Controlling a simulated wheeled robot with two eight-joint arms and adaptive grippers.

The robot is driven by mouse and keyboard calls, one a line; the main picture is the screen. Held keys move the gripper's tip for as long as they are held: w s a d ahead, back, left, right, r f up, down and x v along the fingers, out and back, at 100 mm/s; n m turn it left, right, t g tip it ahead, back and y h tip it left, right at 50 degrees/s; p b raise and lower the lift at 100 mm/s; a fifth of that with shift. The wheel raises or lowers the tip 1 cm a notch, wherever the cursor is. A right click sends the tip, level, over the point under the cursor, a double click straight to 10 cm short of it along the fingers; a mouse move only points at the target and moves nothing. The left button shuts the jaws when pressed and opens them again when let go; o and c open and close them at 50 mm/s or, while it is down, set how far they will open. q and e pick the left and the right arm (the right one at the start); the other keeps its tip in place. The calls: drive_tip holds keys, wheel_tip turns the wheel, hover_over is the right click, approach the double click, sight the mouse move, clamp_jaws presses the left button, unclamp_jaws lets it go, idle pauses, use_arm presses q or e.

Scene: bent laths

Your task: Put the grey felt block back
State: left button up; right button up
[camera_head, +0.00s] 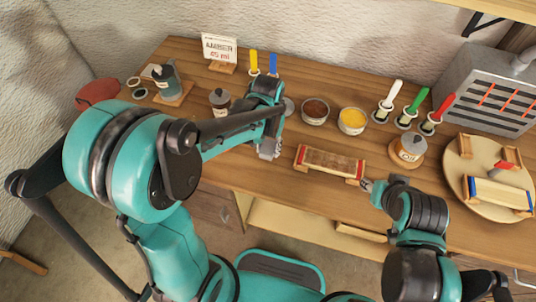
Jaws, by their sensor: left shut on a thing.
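My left gripper (269,143) reaches over the worktop, pointing down near its front edge. It is shut on a small pale grey piece (266,152), which looks like the grey felt block; the fingers and wrist hide much of it. A grey round dish (289,106) shows partly behind the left arm. My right gripper (368,185) is low at the front edge, close to the red right end of a brown-topped wooden piece (330,160). I cannot tell whether its fingers are open or touch that piece.
Bowls of brown (315,109) and yellow (352,119) stuff stand behind. White-, green- and red-handled brushes (411,110) and a jar (410,148) stand to the right. A round board (462,181) with clamped laths lies far right, before a grey heater (490,90). A sign (219,48) stands at the back.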

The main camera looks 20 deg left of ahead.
sight(268, 154)
use_arm(q)
drive_tip(key=shift+f+b, duration=0.75)
drive_tip(key=shift+f, duration=1.1)
drive_tip(key=shift+f, duration=0.1)
drive_tip(key=o, duration=1.1)
